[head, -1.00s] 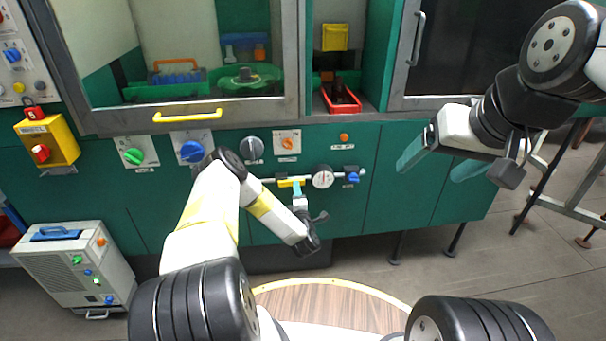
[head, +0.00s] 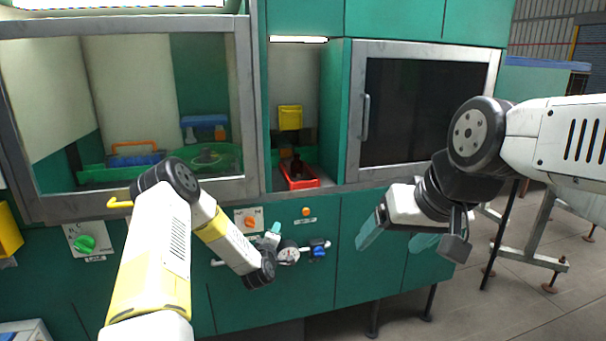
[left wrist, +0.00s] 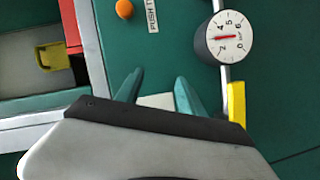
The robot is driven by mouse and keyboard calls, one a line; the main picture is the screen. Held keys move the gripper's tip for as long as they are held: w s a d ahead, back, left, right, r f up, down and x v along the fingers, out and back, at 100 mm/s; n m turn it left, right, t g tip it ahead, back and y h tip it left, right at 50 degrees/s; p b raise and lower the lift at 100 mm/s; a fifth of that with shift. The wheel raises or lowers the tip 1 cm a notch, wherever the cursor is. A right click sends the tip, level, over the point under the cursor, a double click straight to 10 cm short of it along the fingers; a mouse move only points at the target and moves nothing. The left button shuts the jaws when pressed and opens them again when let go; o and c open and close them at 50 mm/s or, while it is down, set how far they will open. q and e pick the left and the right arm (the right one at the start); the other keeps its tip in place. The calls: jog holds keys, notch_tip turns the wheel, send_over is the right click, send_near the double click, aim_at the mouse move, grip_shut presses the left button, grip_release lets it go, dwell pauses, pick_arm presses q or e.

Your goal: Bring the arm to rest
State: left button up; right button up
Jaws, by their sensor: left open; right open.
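My right gripper (head: 391,238) hangs in front of the green cabinet, below the dark-windowed door. Its two teal fingers are spread apart with nothing between them. My left arm reaches in from the lower left in the head view. Its gripper (head: 272,234) is mostly hidden behind the wrist there, with a teal fingertip showing beside the gauge. In the left wrist view the two teal fingers of the left gripper (left wrist: 158,92) are apart and empty, in front of the green panel.
A round gauge (head: 288,253) and a blue valve handle (head: 318,250) sit on the panel close to my left gripper. A red tray (head: 300,182) holding dark bottles stands in the open niche. A yellow door handle (head: 119,204) juts out at left. A metal frame stands at right.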

pick_arm(q)
jog(key=s+d+r+m+g+h, duration=0.25)
jog(key=r+m, duration=0.35)
jog(key=r, duration=0.8)
jog(key=s+a+r+m+g+y, duration=0.1)
jog(key=s+a+r+m+g, duration=0.2)
jog(key=s+r, duration=0.75)
jog(key=s+a+r+m+g, duration=0.1)
jog(key=s+r+m+g, duration=0.1)
jog(key=s, duration=1.4)
jog(key=s+a+r+m+g, duration=0.1)
jog(key=s+r+m+g, duration=0.1)
jog(key=s, duration=1.4)
jog(key=shift+s+a+r+m+g, duration=0.2)
jog(key=shift+r+m+g, duration=0.15)
jog(key=shift+r+m, duration=0.2)
jog(key=shift+w+y, duration=0.1)
jog(key=shift+y, duration=0.15)
